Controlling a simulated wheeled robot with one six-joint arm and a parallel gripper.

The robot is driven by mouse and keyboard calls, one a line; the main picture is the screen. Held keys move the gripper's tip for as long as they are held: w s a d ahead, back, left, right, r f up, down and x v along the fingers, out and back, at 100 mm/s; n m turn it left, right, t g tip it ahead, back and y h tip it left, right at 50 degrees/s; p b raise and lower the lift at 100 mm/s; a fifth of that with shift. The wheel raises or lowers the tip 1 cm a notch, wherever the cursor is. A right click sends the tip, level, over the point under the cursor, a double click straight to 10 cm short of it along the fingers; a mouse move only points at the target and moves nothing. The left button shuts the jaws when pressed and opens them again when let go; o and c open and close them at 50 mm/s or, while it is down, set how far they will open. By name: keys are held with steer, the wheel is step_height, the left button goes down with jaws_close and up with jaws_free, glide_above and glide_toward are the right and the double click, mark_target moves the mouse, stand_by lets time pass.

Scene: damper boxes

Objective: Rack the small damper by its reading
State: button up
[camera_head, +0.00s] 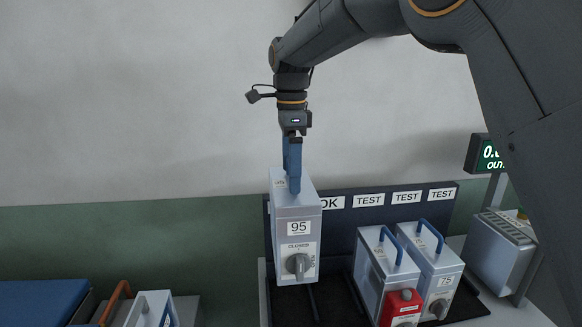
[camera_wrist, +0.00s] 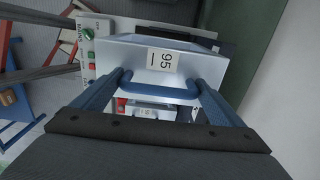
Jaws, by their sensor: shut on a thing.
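My gripper (camera_head: 292,165) is shut on the blue handle (camera_wrist: 160,95) of a grey damper box (camera_head: 297,245). The box hangs upright in front of the left part of the rack, by the OK label (camera_head: 332,202). Its front carries a 95 label, the word CLOSER and a round grey knob. In the wrist view its top (camera_wrist: 190,64) also shows a 95 label. The rack's dark back panel (camera_head: 340,234) has three TEST labels to the right of OK. The bottom of the box appears clear of the dark rack floor (camera_head: 335,301).
Two grey boxes with blue handles stand in the rack at right, one with a red block (camera_head: 402,304), one labelled apparently 73 (camera_head: 442,275). Farther right are a finned grey unit (camera_head: 497,255) and a green-lit display (camera_head: 489,156), partly hidden by my arm. Another box (camera_head: 150,309) stands lower left.

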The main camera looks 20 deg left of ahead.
steer(key=shift+f+b, duration=1.35)
steer(key=shift+f, duration=3.5)
